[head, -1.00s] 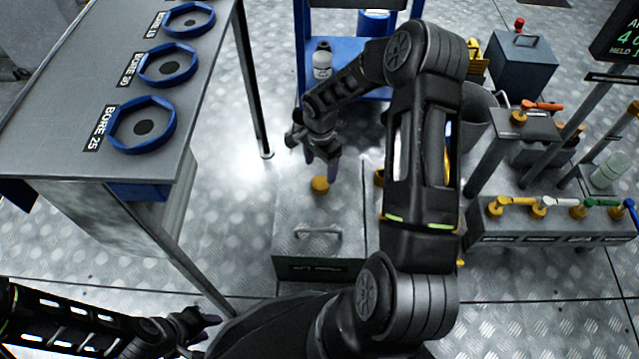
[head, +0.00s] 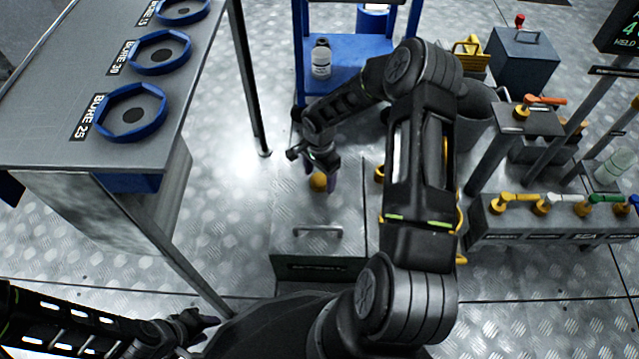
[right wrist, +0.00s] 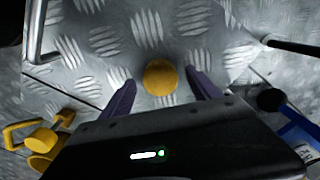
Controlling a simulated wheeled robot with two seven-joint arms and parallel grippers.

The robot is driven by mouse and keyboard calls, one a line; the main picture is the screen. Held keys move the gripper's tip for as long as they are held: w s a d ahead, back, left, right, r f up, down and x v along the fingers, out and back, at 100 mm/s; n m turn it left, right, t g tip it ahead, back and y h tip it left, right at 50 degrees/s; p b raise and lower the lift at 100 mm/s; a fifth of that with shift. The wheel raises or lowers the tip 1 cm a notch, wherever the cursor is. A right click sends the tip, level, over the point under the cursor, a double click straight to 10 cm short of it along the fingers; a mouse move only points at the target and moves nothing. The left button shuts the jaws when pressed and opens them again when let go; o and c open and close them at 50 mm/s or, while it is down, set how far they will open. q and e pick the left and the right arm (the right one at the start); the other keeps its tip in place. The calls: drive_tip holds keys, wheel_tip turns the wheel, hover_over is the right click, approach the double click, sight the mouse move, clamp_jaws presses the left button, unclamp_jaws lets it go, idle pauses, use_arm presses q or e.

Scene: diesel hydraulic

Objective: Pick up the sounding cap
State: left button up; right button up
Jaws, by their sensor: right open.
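The sounding cap is a round yellow cap (head: 318,182) on a grey diamond-plate lid or box top with a handle, in the middle of the head view. In the right wrist view the yellow cap (right wrist: 160,77) lies between the tips of two purple fingers. My right gripper (head: 322,180) is open over the cap, one finger on each side; it also shows in the right wrist view (right wrist: 160,88). I cannot tell whether the fingers touch the cap. My left gripper (head: 200,322) is low at the left, away from the cap; its fingers are too small to judge.
A grey table (head: 60,145) with blue octagonal rings stands at the left. A blue cart (head: 350,70) holding a bottle (head: 321,62) is behind. A valve manifold (head: 550,225) with coloured handles stands at the right. A handle (head: 318,231) rises in front of the cap.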

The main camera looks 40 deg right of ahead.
sight(319, 180)
drive_tip(key=shift+f, duration=0.4)
drive_tip(key=shift+c, duration=0.5)
drive_tip(key=c, duration=1.3)
drive_tip(key=shift+r, duration=0.1)
wheel_tip(319, 180, up, 10)
drive_tip(key=p, duration=0.3)
drive_tip(key=shift+p, duration=0.3)
drive_tip(key=shift+w, duration=0.1)
